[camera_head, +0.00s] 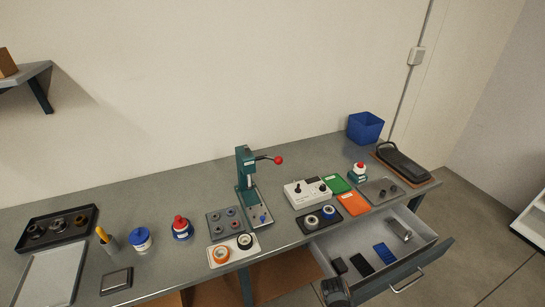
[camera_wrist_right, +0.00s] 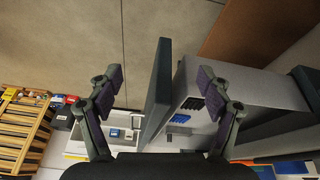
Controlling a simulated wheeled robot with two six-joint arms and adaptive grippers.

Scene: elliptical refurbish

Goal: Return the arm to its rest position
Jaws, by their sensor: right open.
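My right gripper (camera_wrist_right: 160,78) shows in the right wrist view with its two fingers spread wide apart and nothing held between the pads. A dark upright panel, which looks like the front of the open drawer (camera_wrist_right: 158,95), appears in the gap between the fingers; I cannot tell how far beyond them it is. My left gripper is in neither view.
In the head view the drawer (camera_head: 437,250) stands open at the front right, holding black and blue pieces. The grey bench (camera_head: 150,200) carries a green lever press (camera_head: 245,180), trays, pots and a blue bin (camera_head: 365,128). Bare floor (camera_head: 495,255) lies to the right.

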